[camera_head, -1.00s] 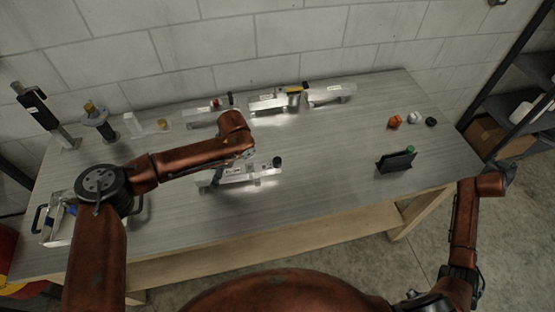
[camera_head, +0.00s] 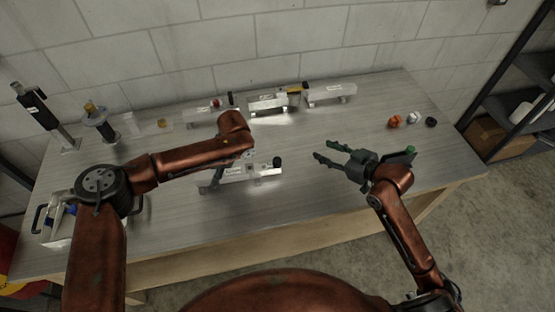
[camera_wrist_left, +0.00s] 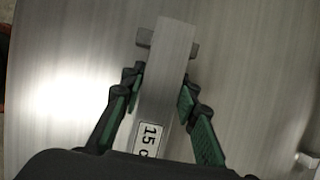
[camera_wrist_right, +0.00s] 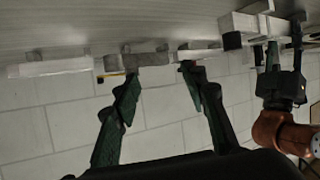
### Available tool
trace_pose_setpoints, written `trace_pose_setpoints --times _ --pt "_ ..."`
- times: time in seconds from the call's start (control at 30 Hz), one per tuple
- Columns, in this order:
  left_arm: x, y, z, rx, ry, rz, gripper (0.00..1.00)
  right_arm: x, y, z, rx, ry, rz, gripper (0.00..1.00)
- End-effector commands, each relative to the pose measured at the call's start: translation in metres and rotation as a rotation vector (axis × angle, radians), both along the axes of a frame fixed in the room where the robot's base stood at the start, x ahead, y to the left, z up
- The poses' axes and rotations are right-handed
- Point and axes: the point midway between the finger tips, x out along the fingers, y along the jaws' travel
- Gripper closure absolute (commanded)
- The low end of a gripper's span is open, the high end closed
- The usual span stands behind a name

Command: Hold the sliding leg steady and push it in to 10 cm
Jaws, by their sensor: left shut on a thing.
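An aluminium bar assembly (camera_head: 262,171) with a black end knob (camera_head: 277,161) lies on the table, left of centre. My left gripper (camera_wrist_left: 160,86) is shut on its flat bar (camera_wrist_left: 165,55), one finger along each side. A label reading "15 c", cut off by my gripper body, shows on the bar (camera_wrist_left: 149,137). In the head view my left forearm hides most of this hold. My right gripper (camera_head: 326,152) is open and empty above the table, right of the knob and apart from it. The right wrist view shows its spread fingers (camera_wrist_right: 158,74) and the dark knob (camera_wrist_right: 232,40).
Aluminium pieces (camera_head: 332,92) stand in a row along the back by the block wall. Orange, white and black caps (camera_head: 413,118) sit at the right. A green-topped black item (camera_head: 410,151) is partly behind my right wrist. A tray (camera_head: 56,232) stands front left.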

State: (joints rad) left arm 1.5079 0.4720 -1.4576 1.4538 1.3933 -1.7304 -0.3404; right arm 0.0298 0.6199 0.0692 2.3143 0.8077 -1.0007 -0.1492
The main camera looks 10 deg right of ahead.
Motion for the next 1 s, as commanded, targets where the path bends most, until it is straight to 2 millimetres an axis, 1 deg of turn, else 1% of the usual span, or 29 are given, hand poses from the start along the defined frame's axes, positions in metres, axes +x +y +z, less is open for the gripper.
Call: trace_pose_setpoints --times 0.03,0.1,0.2,0.27,0.33,0.47,0.8,1.0 --pt "0.000 0.000 0.000 0.000 0.000 0.001 1.00 -0.012 0.025 0.001 0.027 0.011 0.055 0.60" --pt "0.000 0.000 0.000 0.000 0.000 0.001 1.00 -0.026 0.053 0.003 0.058 0.025 0.117 0.60" --pt "0.000 0.000 0.000 0.000 0.000 0.001 1.00 -0.040 0.078 0.005 0.086 0.039 0.176 0.60" --pt "0.000 0.000 0.000 0.000 0.000 0.000 1.00 -0.045 0.087 0.005 0.095 0.045 0.196 0.60" --pt "0.000 0.000 0.000 0.000 0.000 0.000 1.00 -0.045 0.093 0.004 0.102 0.048 0.208 0.60" --pt "0.000 0.000 0.000 0.000 0.000 0.000 1.00 -0.035 0.103 -0.001 0.106 0.047 0.210 0.60" --pt "0.000 0.000 0.000 0.000 0.000 0.000 1.00 0.010 0.143 -0.026 0.105 0.047 0.207 0.60" --pt "0.000 0.000 0.000 0.000 0.000 0.000 1.00 0.029 0.159 -0.036 0.103 0.047 0.207 0.60"
